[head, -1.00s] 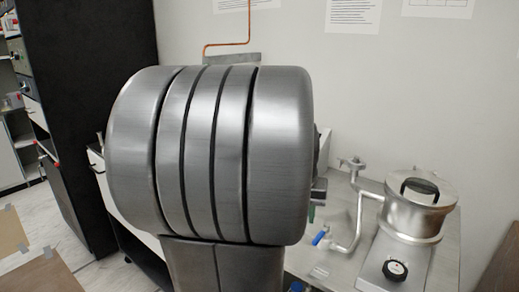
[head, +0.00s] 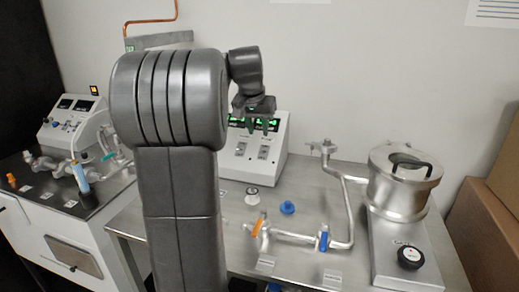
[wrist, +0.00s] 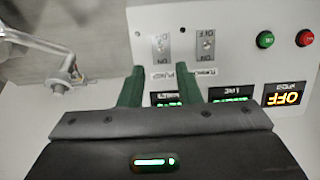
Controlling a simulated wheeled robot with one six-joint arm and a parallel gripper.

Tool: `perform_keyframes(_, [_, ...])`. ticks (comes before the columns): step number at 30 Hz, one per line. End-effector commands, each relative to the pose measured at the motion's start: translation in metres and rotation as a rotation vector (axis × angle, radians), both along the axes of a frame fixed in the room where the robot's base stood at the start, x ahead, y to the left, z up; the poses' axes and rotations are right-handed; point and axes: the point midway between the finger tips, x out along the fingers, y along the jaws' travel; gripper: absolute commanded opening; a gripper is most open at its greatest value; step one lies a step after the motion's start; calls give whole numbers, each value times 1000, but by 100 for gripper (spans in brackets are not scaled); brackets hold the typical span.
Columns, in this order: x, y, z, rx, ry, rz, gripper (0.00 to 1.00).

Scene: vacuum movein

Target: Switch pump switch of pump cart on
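A white control box (head: 283,140) stands on the metal table behind my arm. Its sloped face has two switches, one on the left (head: 240,149) and one on the right (head: 263,152). In the wrist view the box is upside down; its switches (wrist: 161,44) and (wrist: 205,44) lie beyond my fingertips. The lever positions are too small to tell. One display (wrist: 287,96) reads OFF in orange; two others are green and partly hidden by my gripper. My gripper (head: 263,125) has green fingers, apart and empty, over the displays; it also shows in the wrist view (wrist: 160,80).
A green button (wrist: 265,39) and a red button (wrist: 305,38) sit on the box. Metal piping with an orange handle (head: 259,223) and a blue handle (head: 323,241) runs across the table to a lidded steel vessel (head: 397,190). Another instrument cart (head: 38,225) stands left.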

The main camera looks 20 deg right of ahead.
Motion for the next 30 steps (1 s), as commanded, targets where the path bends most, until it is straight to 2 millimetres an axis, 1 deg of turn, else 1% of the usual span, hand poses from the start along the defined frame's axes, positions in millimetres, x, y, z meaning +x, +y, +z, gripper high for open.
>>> perform_keyframes(1, [3, -3, -14, 2, 5, -1, 30])
perform_keyframes(6, [14, -11, -47, 1, 4, 1, 30])
perform_keyframes(9, [20, -15, -62, 1, 3, 1, 30])
perform_keyframes(12, [24, -18, -74, 1, 2, 1, 30])
perform_keyframes(15, [26, -20, -81, 0, 1, 1, 30])
perform_keyframes(18, [27, -21, -85, 0, 1, 1, 30])
perform_keyframes(26, [28, -21, -85, 0, 0, 1, 30])
perform_keyframes(29, [28, -21, -85, 0, 0, 1, 13])
perform_keyframes(30, [28, -21, -85, 0, 0, 1, 5])
